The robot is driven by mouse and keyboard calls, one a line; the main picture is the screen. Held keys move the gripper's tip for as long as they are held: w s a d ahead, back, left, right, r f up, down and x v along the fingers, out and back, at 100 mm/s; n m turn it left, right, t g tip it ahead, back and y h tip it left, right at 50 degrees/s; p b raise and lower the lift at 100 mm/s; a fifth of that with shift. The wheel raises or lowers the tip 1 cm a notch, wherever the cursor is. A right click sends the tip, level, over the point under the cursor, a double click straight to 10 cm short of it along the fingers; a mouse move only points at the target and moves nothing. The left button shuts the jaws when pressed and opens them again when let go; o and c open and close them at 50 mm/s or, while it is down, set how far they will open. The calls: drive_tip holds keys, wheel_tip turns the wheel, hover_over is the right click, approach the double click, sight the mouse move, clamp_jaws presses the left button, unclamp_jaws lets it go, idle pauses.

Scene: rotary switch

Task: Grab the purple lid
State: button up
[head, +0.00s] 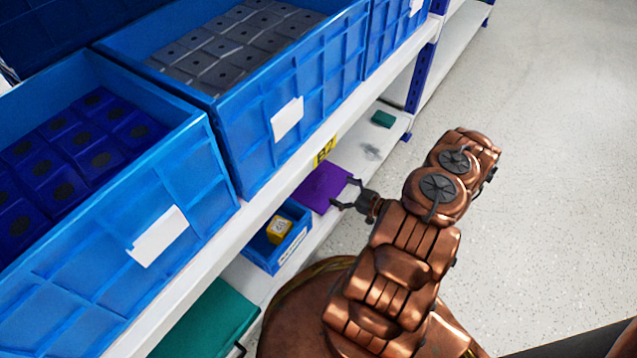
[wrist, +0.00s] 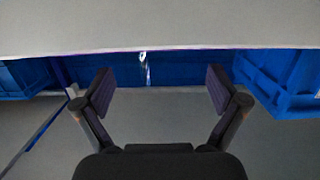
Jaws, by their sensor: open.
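The purple lid (head: 322,188) lies flat on the lower shelf in the head view, beside a small blue bin. My gripper (head: 343,193) is open, with its fingers at the lid's right edge in that view. I cannot tell whether they touch it. In the wrist view, my gripper (wrist: 160,88) has its two fingers wide apart with nothing between them. A thin purple line runs along the edge of a grey band above the fingers. I cannot tell whether it is the lid seen edge-on.
A small blue bin (head: 279,240) holds a yellow block (head: 278,229). A teal lid (head: 207,322) lies nearer and a small teal piece (head: 383,119) farther along. Large blue bins (head: 240,125) fill the shelf above. The floor (head: 545,180) at right is clear.

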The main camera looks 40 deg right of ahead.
sight(322, 182)
drive_tip(key=b+x, duration=0.2)
drive_tip(key=x, duration=0.3)
drive_tip(key=shift+f+b, duration=0.2)
drive_tip(key=shift+b, duration=0.2)
drive_tip(key=shift+w+a, duration=0.3)
drive_tip(key=shift+w, duration=0.35)
drive_tip(key=c, duration=1.3)
drive_tip(key=shift+r, duration=0.1)
